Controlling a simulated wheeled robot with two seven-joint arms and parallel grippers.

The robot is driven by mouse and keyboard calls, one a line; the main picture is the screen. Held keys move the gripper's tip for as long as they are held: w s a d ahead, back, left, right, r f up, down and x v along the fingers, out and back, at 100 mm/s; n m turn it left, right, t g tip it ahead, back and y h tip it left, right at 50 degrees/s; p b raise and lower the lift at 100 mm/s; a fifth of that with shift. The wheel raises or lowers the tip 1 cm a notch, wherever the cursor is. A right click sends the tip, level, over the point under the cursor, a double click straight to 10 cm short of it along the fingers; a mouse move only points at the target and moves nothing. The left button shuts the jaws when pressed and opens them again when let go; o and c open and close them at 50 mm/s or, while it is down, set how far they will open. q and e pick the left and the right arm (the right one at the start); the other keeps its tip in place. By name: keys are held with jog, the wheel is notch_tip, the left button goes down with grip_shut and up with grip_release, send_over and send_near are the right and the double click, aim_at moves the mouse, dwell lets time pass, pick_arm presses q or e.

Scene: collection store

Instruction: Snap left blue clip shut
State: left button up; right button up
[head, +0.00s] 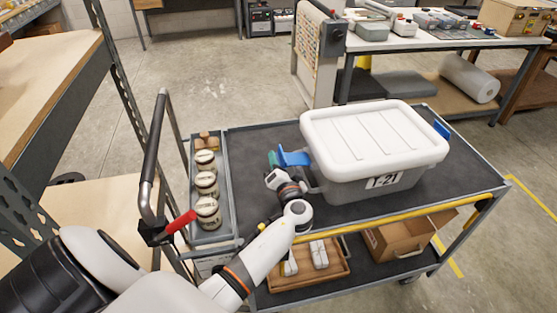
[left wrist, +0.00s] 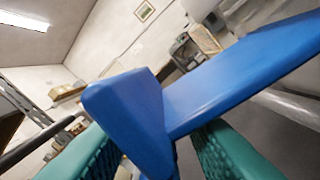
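A grey bin with a white lid (head: 375,138) and a label reading "T-21" (head: 384,181) stands on the cart's top deck. The left blue clip (head: 294,157) sticks out sideways from the bin's left end, swung away from the lid. My left gripper (head: 273,159) is at the clip's outer end. In the left wrist view the blue clip (left wrist: 215,90) crosses in front of and between the green finger pads. The fingers stand apart, with gaps beside the clip's lower part, so I see no firm grip. My right gripper is out of view.
Another blue clip (head: 441,130) shows at the bin's right end. A side tray (head: 226,215) with several jars (head: 207,187) lies left of the bin, near the cart's handle (head: 155,140). A shelf rack (head: 60,95) stands at the left. The deck behind the bin is clear.

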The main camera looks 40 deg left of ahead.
pick_arm(q)
jog(key=shift+a, duration=0.1)
jog(key=shift+c, duration=1.4)
grip_shut()
